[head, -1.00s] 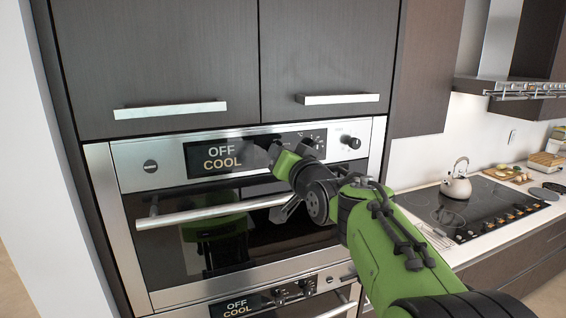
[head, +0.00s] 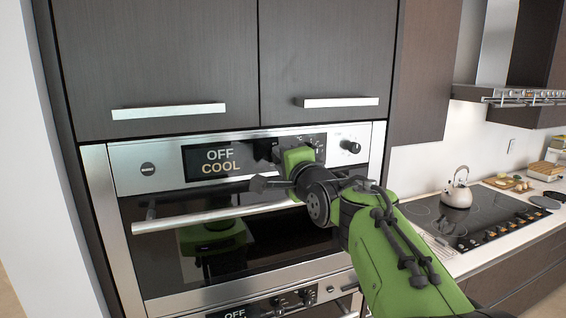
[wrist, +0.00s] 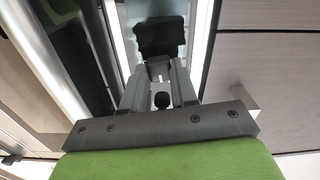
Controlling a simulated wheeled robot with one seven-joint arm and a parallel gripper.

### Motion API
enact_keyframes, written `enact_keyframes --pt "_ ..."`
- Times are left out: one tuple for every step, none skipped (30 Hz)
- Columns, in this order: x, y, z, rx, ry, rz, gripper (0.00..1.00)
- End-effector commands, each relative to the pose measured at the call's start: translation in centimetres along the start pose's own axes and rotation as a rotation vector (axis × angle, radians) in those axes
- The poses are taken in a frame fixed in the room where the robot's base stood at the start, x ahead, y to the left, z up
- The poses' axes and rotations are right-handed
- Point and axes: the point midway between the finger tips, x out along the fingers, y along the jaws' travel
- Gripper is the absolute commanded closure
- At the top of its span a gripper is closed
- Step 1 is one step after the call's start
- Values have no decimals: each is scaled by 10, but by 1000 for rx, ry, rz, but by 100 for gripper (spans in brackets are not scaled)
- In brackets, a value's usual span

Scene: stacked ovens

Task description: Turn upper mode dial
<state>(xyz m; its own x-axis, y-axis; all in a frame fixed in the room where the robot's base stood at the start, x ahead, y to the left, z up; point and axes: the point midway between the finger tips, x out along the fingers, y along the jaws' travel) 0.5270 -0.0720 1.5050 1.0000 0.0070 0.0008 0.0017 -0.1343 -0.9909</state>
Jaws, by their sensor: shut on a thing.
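The upper oven's control panel (head: 163,165) carries a display (head: 219,161) reading OFF and COOL. My gripper (head: 270,150) is at this panel, just right of the display, in the head view. Its fingers (wrist: 160,68) reach the panel in the wrist view and are shut on the upper mode dial. The dial itself is hidden by the gripper in the head view and cannot be made out clearly between the fingers in the wrist view. Another round knob (head: 349,146) stands free at the right of the panel.
The upper oven's handle bar (head: 200,216) runs just below the gripper. Cabinet doors with handles (head: 168,111) are above. A lower oven's display (head: 235,314) shows at the bottom edge. A cooktop with a kettle (head: 457,190) is at the right.

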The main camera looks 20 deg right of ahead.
Motion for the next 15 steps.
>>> enact_keyframes --pt "0 2 1 42 -2 3 100" --pt "0 2 1 71 -2 3 100" --pt "0 2 1 108 -2 4 100" --pt "0 2 1 137 -2 4 100" --pt "0 2 1 166 -2 4 100" --pt "0 2 1 202 -2 4 100" --pt "0 2 1 230 -2 4 100" --pt "0 2 1 258 -2 4 100" --pt "0 2 1 293 -2 4 100" --pt "0 2 1 319 -2 4 100" --pt "0 2 1 344 -2 4 100" --pt "0 2 1 376 -2 4 100" --pt "0 2 1 399 -2 4 100" --pt "0 2 1 422 -2 4 100" --pt "0 2 1 450 -2 4 100"
